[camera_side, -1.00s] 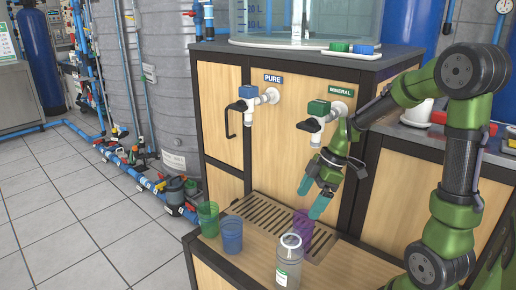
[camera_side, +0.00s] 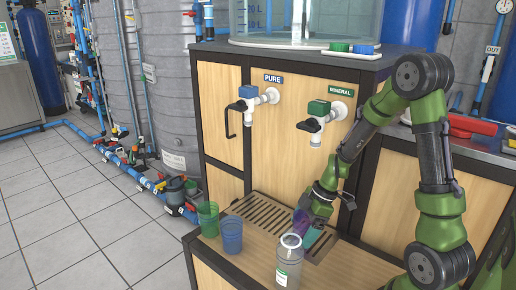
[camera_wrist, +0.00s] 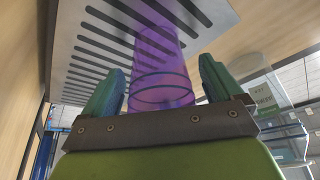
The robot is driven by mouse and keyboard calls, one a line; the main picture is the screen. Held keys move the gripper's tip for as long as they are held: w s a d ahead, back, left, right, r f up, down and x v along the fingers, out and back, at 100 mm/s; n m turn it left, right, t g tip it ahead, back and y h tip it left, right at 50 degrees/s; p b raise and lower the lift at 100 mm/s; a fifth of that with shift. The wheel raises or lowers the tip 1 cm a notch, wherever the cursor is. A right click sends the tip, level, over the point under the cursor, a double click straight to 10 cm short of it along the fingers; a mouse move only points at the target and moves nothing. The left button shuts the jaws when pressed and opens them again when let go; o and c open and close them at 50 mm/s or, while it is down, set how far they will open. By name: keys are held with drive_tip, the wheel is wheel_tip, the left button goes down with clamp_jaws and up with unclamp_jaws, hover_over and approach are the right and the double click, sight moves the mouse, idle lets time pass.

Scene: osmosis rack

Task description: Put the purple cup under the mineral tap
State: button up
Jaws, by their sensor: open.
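The purple cup (camera_side: 297,219) stands on the drip grate below the mineral tap, partly hidden by my gripper in the side view. In the wrist view the purple cup (camera_wrist: 163,75) lies between my two teal fingers. My gripper (camera_side: 311,232) is low at the grate, and its fingers are apart on either side of the cup; it also shows in the wrist view (camera_wrist: 158,82). A gap shows beside the left finger. The mineral tap (camera_side: 317,122) with its green block hangs on the wooden panel above, under the MINERAL sign.
The slotted drip grate (camera_side: 262,216) is set in the wooden counter. A green cup (camera_side: 208,220) and a blue cup (camera_side: 231,236) stand at its left. A clear bottle with a label (camera_side: 289,263) stands close in front of my gripper. The pure tap (camera_side: 247,104) is left of the mineral one.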

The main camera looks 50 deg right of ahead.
drive_tip(key=c, duration=0.9)
drive_tip(key=o, duration=1)
drive_tip(key=shift+r, duration=0.15)
drive_tip(key=v, duration=0.3)
drive_tip(key=w+a+v, duration=0.1)
drive_tip(key=v, duration=0.3)
drive_tip(key=a+r+v, duration=0.1)
drive_tip(key=v, duration=0.3)
drive_tip(key=shift+w+d+r, duration=0.1)
drive_tip(key=shift+w, duration=0.15)
